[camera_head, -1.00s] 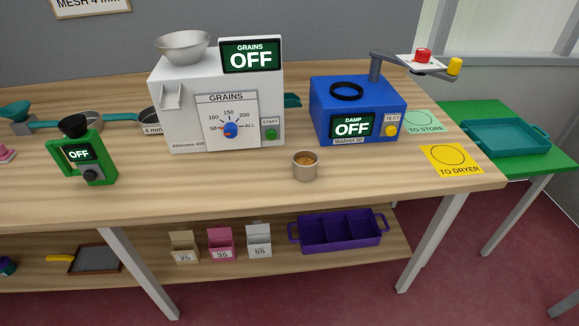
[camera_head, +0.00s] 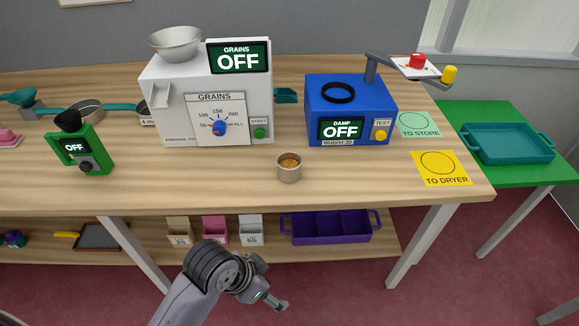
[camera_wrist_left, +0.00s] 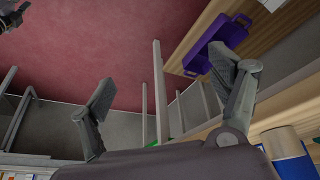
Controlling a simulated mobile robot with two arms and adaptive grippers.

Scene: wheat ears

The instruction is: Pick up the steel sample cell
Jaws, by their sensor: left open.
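The steel sample cell (camera_head: 289,168) is a small round metal cup with brown grain in it. It stands upright near the front edge of the wooden table, in front of the blue damp meter (camera_head: 348,112). My left gripper (camera_head: 278,303) is in the head view below and in front of the table edge, well apart from the cell. In the left wrist view its two fingers (camera_wrist_left: 160,82) are spread wide with nothing between them.
The white grain counter (camera_head: 205,95) stands behind and left of the cell, and a green device (camera_head: 90,150) further left. A yellow TO DRYER card (camera_head: 440,168) lies to the right. A purple divided tray (camera_head: 330,227) sits on the lower shelf. The tabletop around the cell is clear.

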